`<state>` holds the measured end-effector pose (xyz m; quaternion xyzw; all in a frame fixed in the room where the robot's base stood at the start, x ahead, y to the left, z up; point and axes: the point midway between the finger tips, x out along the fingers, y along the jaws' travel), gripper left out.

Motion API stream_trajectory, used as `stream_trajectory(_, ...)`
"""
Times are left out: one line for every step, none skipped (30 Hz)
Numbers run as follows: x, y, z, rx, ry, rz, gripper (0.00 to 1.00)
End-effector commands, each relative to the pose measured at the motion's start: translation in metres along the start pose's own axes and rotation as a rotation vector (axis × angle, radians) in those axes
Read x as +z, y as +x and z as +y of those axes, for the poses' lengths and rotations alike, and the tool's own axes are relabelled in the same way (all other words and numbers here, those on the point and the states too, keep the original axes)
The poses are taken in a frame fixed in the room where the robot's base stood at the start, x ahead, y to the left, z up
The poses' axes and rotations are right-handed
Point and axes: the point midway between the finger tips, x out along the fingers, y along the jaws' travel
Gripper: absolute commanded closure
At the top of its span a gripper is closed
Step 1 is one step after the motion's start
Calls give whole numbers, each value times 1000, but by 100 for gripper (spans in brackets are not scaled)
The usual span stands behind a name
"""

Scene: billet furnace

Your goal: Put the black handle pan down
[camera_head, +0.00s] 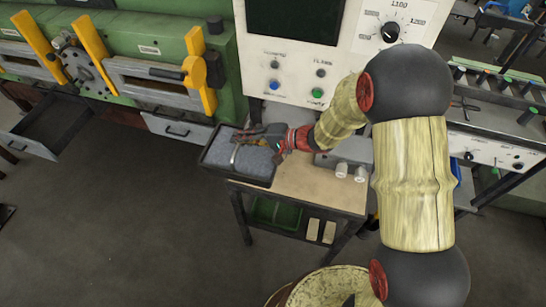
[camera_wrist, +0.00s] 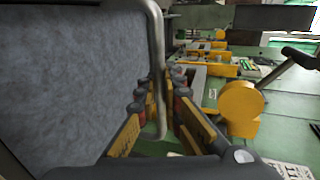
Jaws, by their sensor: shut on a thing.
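The pan (camera_head: 238,177) is a dark rectangular tray with a grey inside, in the head view left of centre. It sits at the left end of a small table (camera_head: 325,190) and sticks out past its left edge. I cannot tell whether it touches the tabletop. In the wrist view the pan's grey inside (camera_wrist: 75,75) fills the left side. My gripper (camera_head: 243,140) is over the pan. In the wrist view my gripper (camera_wrist: 163,100) is shut on the pan's bent metal handle (camera_wrist: 154,35), which passes between the fingers.
A grey box with two pale cylinders (camera_head: 341,170) stands on the table to the right. A white control panel (camera_head: 300,70) rises behind. A green machine (camera_head: 160,40) with yellow levers and an open drawer (camera_head: 60,115) is at left. The floor at front left is clear.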

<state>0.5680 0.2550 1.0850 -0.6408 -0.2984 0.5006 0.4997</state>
Motion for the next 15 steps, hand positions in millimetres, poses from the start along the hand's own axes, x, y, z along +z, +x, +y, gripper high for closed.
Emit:
stream_trajectory(-6, -8, 7, -1, 2, 5, 100)
stream_trajectory(-8, -12, 11, -2, 1, 4, 100)
stream_trajectory(-12, -18, 16, -2, 2, 5, 100)
stream_trajectory(-14, -22, 21, -1, 2, 4, 100)
stream_trajectory(-16, -26, 26, -1, 2, 4, 100)
stream_trajectory(-20, -32, 32, -2, 3, 5, 100)
stream_trajectory(-20, -33, 39, -1, 4, 2, 100)
stream_trajectory(-22, -34, 45, -1, 4, 2, 100)
stream_trajectory(-23, -36, 53, -1, 4, 1, 100)
stream_trajectory(-25, -38, 59, -1, 4, 1, 100)
stream_trajectory(-27, -40, 64, -1, 3, 2, 100)
stream_trajectory(-28, -42, 70, -1, 3, 2, 100)
stream_trajectory(-30, -43, 74, -1, 3, 2, 100)
stream_trajectory(-30, -44, 77, -2, 1, 1, 100)
stream_trajectory(-32, -45, 81, -2, 0, 1, 100)
